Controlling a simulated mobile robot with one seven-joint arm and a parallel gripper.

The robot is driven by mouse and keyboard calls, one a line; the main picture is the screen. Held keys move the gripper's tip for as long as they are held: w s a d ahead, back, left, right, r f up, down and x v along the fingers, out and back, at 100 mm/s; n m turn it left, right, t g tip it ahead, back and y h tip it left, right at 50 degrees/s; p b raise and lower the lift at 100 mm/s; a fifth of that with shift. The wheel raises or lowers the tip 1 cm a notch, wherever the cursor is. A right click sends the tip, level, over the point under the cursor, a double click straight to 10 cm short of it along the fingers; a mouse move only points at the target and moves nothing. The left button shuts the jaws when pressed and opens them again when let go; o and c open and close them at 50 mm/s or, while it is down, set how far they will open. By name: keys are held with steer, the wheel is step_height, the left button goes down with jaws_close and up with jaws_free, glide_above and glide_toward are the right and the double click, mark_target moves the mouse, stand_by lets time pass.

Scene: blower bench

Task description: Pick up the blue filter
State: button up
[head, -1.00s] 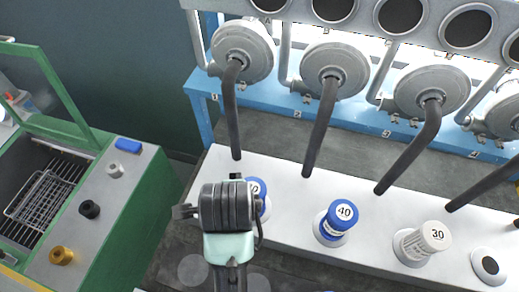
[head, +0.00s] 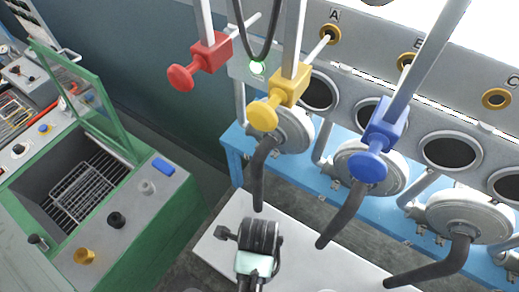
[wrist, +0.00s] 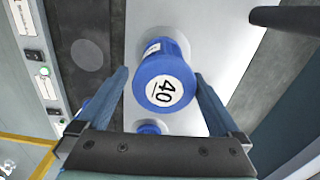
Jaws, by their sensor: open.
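In the wrist view a blue filter (wrist: 164,80) with a round white label reading 40 stands on a pale bench top (wrist: 195,18). My gripper (wrist: 161,76) is open, with one finger on each side of the filter's blue end; I cannot tell whether they touch it. A second blue part (wrist: 148,128) shows partly below it, mostly hidden by the gripper body. In the head view my gripper (head: 262,236) is over the left part of the bench, and no filter shows clearly there.
Grey round blower housings (head: 370,170) with dark hoses (head: 341,216) line a blue rack (head: 237,146) behind the bench. Red (head: 196,66), yellow (head: 276,101) and blue (head: 378,140) valve handles hang above. A green machine with an open lid (head: 95,118) stands at left.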

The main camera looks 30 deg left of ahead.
steer(key=shift+w+f+p, duration=0.15)
steer(key=shift+f+p, duration=0.2)
steer(key=shift+f, duration=1.1)
steer(key=shift+w+f+p, duration=0.1)
steer(key=shift+f+p, duration=0.2)
steer(key=shift+f, duration=1.1)
steer(key=c, duration=1.3)
steer(key=shift+r, duration=0.15)
steer(key=shift+c, duration=0.2)
